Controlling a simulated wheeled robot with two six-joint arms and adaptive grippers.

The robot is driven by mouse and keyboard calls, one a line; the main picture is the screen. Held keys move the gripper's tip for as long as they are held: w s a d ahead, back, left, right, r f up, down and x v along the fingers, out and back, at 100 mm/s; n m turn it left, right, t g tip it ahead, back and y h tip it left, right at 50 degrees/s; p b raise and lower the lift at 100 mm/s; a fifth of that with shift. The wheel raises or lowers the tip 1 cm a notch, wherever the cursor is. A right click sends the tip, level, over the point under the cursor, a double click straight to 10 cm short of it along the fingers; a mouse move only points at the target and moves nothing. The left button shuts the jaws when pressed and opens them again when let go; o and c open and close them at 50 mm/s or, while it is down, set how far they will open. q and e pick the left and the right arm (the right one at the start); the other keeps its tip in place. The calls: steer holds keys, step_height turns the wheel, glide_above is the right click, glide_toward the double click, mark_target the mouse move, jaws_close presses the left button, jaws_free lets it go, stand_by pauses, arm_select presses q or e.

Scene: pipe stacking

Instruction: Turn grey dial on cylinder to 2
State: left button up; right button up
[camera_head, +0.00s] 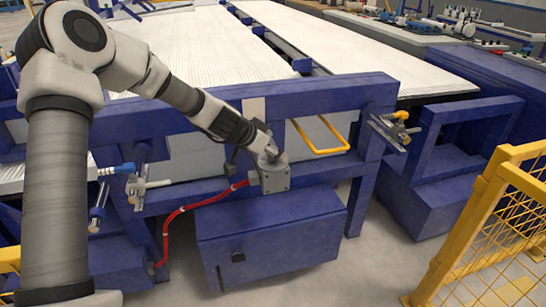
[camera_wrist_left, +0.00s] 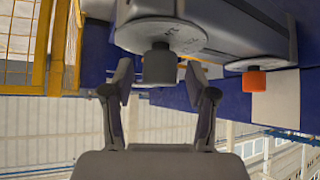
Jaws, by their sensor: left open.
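The grey cylinder (camera_head: 272,178) is mounted on the blue frame in the head view, with a red hose at its left side. My left gripper (camera_head: 268,152) is at the top of it and hides much of the dial there. In the left wrist view the dark grey dial (camera_wrist_left: 159,65) stands out from a round light-grey plate (camera_wrist_left: 160,36) with small markings, too small to read. My left gripper, also in the left wrist view (camera_wrist_left: 158,79), is open, with one finger on each side of the dial. I cannot tell whether the fingers touch it. My right gripper is not in view.
An orange knob (camera_wrist_left: 254,81) on another round plate sits right of the dial in the left wrist view. A yellow handle (camera_head: 322,140) is right of the cylinder. A blue box (camera_head: 270,235) lies below. A yellow mesh fence (camera_head: 490,230) stands at the right.

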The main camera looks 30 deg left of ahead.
arm_select(q)
jaws_close()
